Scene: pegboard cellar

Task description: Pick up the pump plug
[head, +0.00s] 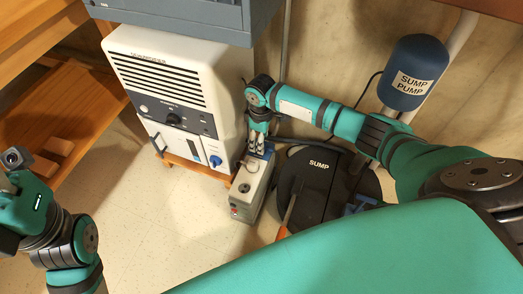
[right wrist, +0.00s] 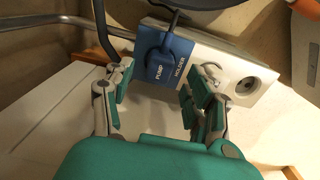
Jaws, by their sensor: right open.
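The pump plug (right wrist: 157,68) is blue, marked PUMP, with a dark cord at its top. It sits on a blue plate marked HOLDER (right wrist: 182,62) on a pale grey box (right wrist: 225,72). The box also shows in the head view (head: 246,200). My right gripper (right wrist: 160,98) is open, its fingers on either side of the plug and slightly short of it. I see no clear grip. In the head view my right gripper (head: 256,147) points down over the far end of the box and hides most of the plug. My left arm is at the left; its fingertips do not show.
The box has a round socket (right wrist: 244,86). A white dehumidifier-like unit (head: 165,90) stands left of it. A black sump lid (head: 313,172) with an orange-handled tool (head: 283,232) lies right. A blue sump pump tank (head: 412,75) stands behind. Floor left of the box is clear.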

